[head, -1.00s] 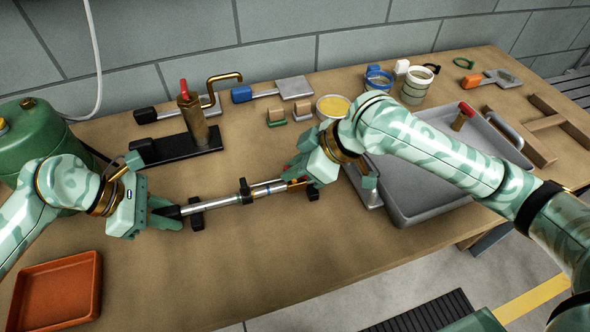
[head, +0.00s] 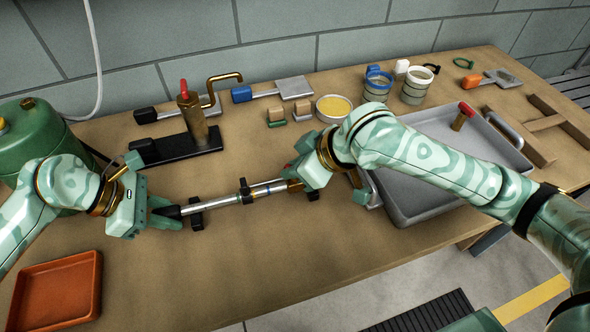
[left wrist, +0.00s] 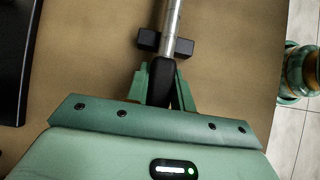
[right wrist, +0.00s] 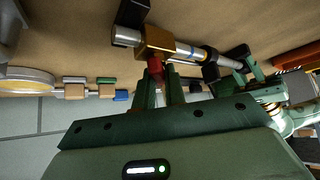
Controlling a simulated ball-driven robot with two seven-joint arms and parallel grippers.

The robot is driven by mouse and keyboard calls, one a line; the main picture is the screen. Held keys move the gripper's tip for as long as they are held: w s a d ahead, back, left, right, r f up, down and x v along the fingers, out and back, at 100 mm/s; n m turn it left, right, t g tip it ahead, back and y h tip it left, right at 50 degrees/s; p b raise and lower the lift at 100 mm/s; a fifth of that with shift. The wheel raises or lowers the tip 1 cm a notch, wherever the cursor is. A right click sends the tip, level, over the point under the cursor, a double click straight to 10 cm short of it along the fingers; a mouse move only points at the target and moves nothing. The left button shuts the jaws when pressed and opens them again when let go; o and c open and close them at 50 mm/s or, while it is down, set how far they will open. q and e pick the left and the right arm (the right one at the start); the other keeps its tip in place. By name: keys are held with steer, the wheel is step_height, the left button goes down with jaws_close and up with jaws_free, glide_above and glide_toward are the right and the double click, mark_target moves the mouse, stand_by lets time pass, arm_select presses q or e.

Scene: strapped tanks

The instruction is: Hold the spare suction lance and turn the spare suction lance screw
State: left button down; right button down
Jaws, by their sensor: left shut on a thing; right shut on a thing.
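The spare suction lance (head: 228,199), a thin silver rod with a black grip, lies across black rests on the table. My left gripper (head: 170,213) is shut on the black grip (left wrist: 161,74) at its left end. In the right wrist view the lance's other end has a brass block (right wrist: 157,41) with a red screw (right wrist: 155,69) on it. My right gripper (right wrist: 158,88) is shut on the red screw. In the head view my right gripper (head: 297,176) hides most of the brass block and the screw.
A green tank (head: 38,140) stands at the left, an orange tray (head: 57,290) at the front left. A brass pump (head: 192,115) on a black base stands behind the lance. A grey tray (head: 410,208) lies right under my right arm. The table's front middle is clear.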

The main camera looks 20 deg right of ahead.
arm_select(q)
steer(key=shift+a, duration=0.2)
arm_select(e)
steer(key=shift+d+f+m+t+h, duration=0.15)
steer(key=shift+m+t+h, duration=0.1)
steer(key=shift+m+h, duration=0.35)
steer(key=shift+f+m+t+h, duration=0.15)
steer(key=shift+m+t+h, duration=0.15)
steer(key=shift+m, duration=0.5)
arm_select(q)
steer(key=shift+w, duration=0.1)
arm_select(e)
steer(key=shift+s+m+t+h, duration=0.1)
steer(key=shift+m+t+h, duration=0.15)
steer(key=shift+m+h, duration=0.55)
steer(key=shift+m, duration=0.6)
steer(key=shift+m+h, duration=0.9)
steer(key=shift+m, duration=0.3)
steer(key=c, duration=1.4)
jaws_free()
arm_select(q)
steer(key=shift+d, duration=0.1)
arm_select(e)
steer(key=shift+o, duration=0.2)
steer(key=shift+r, duration=0.1)
arm_select(q)
steer(key=shift+d, duration=0.1)
arm_select(e)
steer(key=shift+r, duration=0.1)
